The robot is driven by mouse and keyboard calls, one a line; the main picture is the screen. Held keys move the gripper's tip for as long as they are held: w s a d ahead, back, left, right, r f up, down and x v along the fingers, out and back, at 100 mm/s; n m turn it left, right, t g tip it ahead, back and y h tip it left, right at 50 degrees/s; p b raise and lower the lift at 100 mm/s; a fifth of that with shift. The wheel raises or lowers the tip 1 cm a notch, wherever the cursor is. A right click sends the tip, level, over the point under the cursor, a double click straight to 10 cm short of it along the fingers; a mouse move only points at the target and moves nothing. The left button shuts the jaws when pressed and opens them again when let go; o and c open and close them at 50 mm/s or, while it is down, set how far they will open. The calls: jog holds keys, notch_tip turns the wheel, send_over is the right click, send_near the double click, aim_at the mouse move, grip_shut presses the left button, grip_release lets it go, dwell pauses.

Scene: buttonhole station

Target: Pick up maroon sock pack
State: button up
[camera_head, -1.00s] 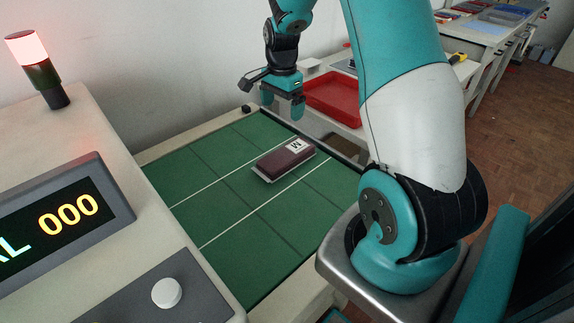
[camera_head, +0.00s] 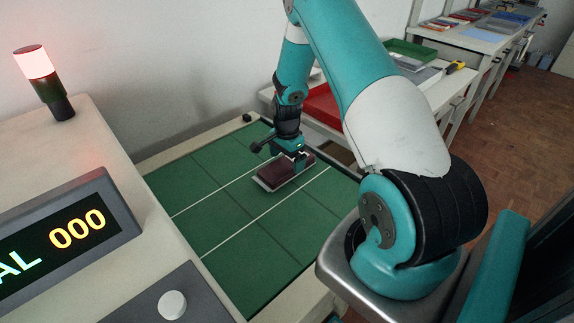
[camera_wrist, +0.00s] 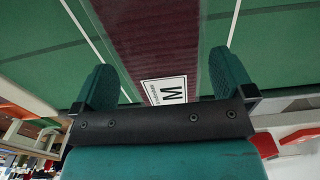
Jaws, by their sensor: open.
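The maroon sock pack (camera_head: 284,172) lies flat on the green mat (camera_head: 190,190), near its far right part. In the wrist view the pack (camera_wrist: 150,35) shows as ribbed maroon fabric with a white label marked "M" (camera_wrist: 165,90). My gripper (camera_head: 289,160) is directly above the pack's far end and hides its label in the head view. In the wrist view my open gripper (camera_wrist: 164,82) has one teal finger on either side of the pack, with nothing clamped. I cannot tell how low the fingertips are beside it.
A red tray (camera_head: 325,105) stands on a table behind the mat. A machine with a "000" display (camera_head: 75,230) and a lit signal lamp (camera_head: 38,65) stands at the left. The mat left of the pack is clear.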

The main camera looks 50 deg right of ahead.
jog(key=shift+f, duration=1.4)
jog(key=c, duration=0.8)
jog(key=shift+r, duration=0.1)
